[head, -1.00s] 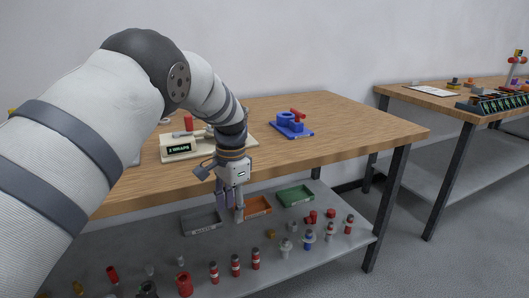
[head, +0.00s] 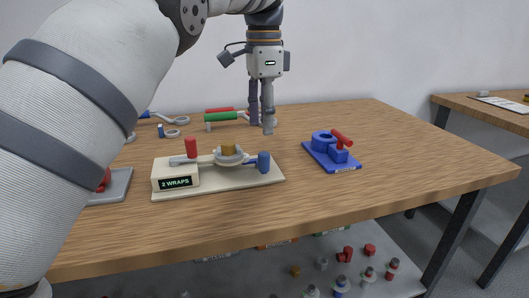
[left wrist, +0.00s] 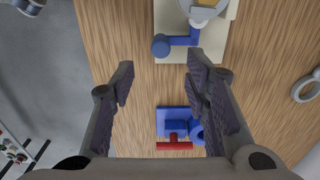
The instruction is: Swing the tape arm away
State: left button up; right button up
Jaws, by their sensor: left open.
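The wrapping station, a cream plate (head: 215,187) with a "2 WRAPS" display, sits on the wooden table. It carries a grey round seat with a brass piece (head: 229,149), a red-handled lever (head: 190,148) and a blue arm with an upright blue knob (head: 263,162). In the left wrist view the blue arm (left wrist: 183,41) reaches from its round knob (left wrist: 161,46) to beside the seat. My left gripper (head: 261,127) is open and empty, pointing down above the table. Its fingers (left wrist: 165,80) show apart in the left wrist view, the knob beyond their tips. My right gripper is not in view.
A blue fixture with a red handle (head: 341,138) stands right of the station. Pliers-like tools (head: 228,116) lie at the back, and a grey plate (head: 112,187) is at left, partly behind my arm. The table's right side is clear. Sprinkler parts stand on the lower shelf (head: 370,275).

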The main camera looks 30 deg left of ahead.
aim_at(264, 153)
pick_arm(q)
notch_tip(264, 153, down, 10)
jog(key=shift+r+p, duration=0.15)
jog(key=shift+p, duration=0.2)
jog(key=shift+c, duration=0.4)
grip_shut()
